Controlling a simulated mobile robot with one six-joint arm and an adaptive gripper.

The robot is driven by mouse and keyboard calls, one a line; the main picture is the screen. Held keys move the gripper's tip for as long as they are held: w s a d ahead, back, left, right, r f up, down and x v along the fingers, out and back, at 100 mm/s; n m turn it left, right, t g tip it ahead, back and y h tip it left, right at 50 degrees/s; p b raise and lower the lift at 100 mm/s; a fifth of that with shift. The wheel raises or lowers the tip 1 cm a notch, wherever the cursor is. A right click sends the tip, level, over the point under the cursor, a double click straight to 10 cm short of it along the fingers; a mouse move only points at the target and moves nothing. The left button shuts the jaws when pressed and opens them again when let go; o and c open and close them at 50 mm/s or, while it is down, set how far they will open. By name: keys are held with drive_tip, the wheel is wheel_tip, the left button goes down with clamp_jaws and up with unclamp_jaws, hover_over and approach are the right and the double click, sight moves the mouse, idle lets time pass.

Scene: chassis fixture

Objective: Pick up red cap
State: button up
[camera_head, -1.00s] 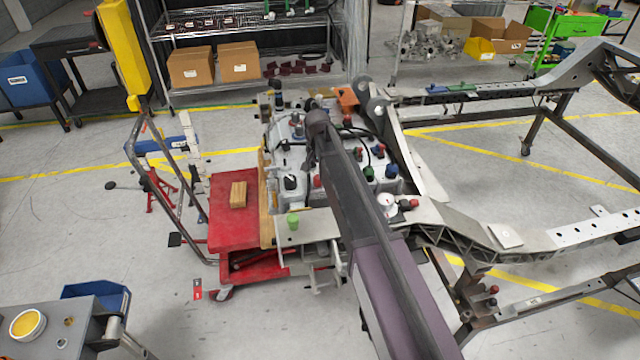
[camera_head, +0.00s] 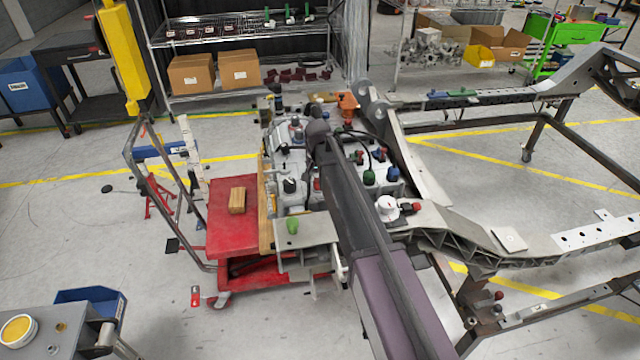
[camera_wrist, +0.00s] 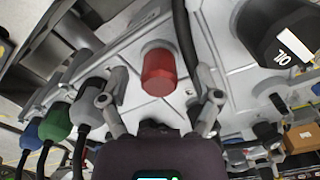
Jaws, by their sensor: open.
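In the wrist view, a red cap (camera_wrist: 158,72) stands on a pale metal housing (camera_wrist: 215,85). It lies ahead of my gripper (camera_wrist: 160,98), between the lines of its two fingers and close to their tips. The fingers are apart with nothing between them. In the head view, my arm reaches over the housing (camera_head: 296,160) and hides my fingertips. A red cap (camera_head: 317,186) shows left of my arm there; I cannot tell if it is the same one. Another red cap (camera_head: 416,207) sits at the right.
Blue (camera_wrist: 32,132) and green (camera_wrist: 56,120) connectors with black cables stand left of my fingers in the wrist view. A black cable runs just right of the red cap. A large black knob (camera_wrist: 278,32) is at upper right. A red cart (camera_head: 232,222) stands beside the chassis.

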sight(318, 179)
drive_tip(key=shift+c, duration=0.2)
drive_tip(key=c, duration=0.8)
drive_tip(key=shift+r, duration=0.2)
wheel_tip(318, 179, up, 4)
drive_tip(key=p, duration=0.4)
drive_tip(key=shift+f, duration=0.25)
drive_tip(key=s, duration=1)
drive_tip(key=s+a+r+p, duration=0.1)
drive_tip(key=s, duration=0.5)
drive_tip(key=shift+r, duration=0.1)
